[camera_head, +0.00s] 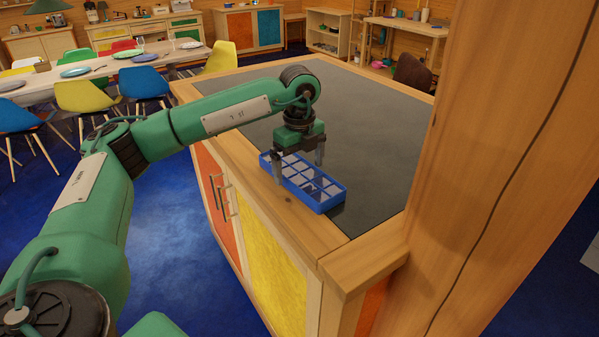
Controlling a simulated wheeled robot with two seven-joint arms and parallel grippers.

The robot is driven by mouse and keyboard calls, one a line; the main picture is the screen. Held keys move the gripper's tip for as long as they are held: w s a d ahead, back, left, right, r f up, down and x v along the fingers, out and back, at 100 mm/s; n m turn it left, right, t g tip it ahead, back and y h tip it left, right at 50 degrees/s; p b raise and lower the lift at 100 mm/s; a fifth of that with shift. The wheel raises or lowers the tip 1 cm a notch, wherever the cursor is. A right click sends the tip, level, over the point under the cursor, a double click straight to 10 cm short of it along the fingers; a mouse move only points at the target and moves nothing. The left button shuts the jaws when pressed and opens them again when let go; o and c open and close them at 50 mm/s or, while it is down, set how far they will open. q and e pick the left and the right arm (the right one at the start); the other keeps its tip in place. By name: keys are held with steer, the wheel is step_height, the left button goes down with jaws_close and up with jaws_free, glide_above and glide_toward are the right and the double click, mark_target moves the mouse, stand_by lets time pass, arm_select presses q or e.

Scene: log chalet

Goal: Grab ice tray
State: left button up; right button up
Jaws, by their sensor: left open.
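A blue ice tray (325,205) with several pale square compartments lies on the dark counter top (372,125), close to the wooden front edge. My left gripper (299,167) points down over the far left part of the tray. Its two fingers are apart, one toward the tray's front long side and one toward its back side. I cannot tell whether the fingers touch the tray. The gripper hides part of the tray's far end. My right gripper is not in view.
A thick wooden post (500,150) rises at the right, close to the counter's near corner. Cabinet doors with handles (226,200) face left. A dining table (110,65) with several chairs stands at the far left. The counter behind the tray is bare.

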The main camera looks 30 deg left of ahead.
arm_select(q)
steer(key=shift+f, duration=0.95)
steer(key=shift+c, duration=0.2)
steer(key=c, duration=1.1)
steer(key=shift+r, duration=0.1)
steer(key=shift+c, duration=0.8)
